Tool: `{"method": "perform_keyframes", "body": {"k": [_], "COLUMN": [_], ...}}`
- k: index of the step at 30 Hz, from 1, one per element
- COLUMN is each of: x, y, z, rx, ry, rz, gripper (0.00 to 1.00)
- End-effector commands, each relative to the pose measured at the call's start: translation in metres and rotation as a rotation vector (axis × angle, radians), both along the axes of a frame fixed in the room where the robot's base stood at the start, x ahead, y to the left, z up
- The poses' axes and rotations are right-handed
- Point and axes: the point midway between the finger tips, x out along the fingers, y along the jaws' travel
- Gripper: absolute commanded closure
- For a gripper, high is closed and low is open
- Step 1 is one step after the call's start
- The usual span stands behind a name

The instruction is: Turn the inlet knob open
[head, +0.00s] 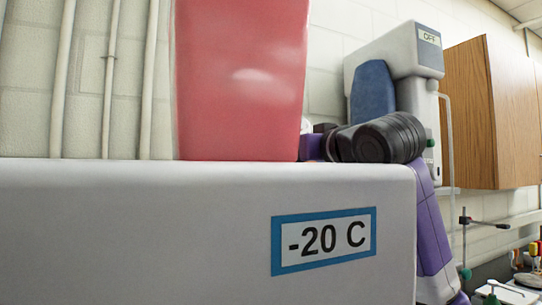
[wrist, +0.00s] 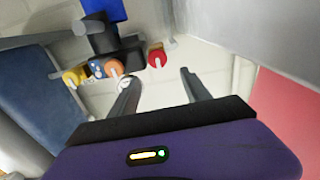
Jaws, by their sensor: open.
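In the wrist view, my gripper (wrist: 158,82) is open, with its two dark fingers apart and nothing seen between them. Beyond the fingertips are several small coloured knobs: a red knob (wrist: 157,58), an orange knob (wrist: 115,68) and a yellow knob (wrist: 71,78). The red one appears just past the gap between the fingers. The orange one is to the left of the left finger. They sit by a dark fitting (wrist: 103,43) with a blue part. No label shows which is the inlet knob. In the head view, the knobs and my fingers are hidden.
In the head view, a white box marked "-20 C" (head: 130,230) fills the foreground, with a red container (head: 240,80) on top. A white device (head: 415,95) with an "OFF" display stands behind. A wooden cabinet (head: 490,110) hangs at right. A blue panel (wrist: 35,105) shows in the wrist view.

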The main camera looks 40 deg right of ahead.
Motion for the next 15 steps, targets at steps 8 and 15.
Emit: {"method": "perform_keyframes", "body": {"k": [8, 15], "x": [0.019, 0.055], "y": [-0.008, -0.018], "z": [-0.005, -0.005], "rx": [0.026, 0.025], "ry": [0.026, 0.025], "rz": [-0.010, -0.009], "gripper": [0.44, 0.44]}}
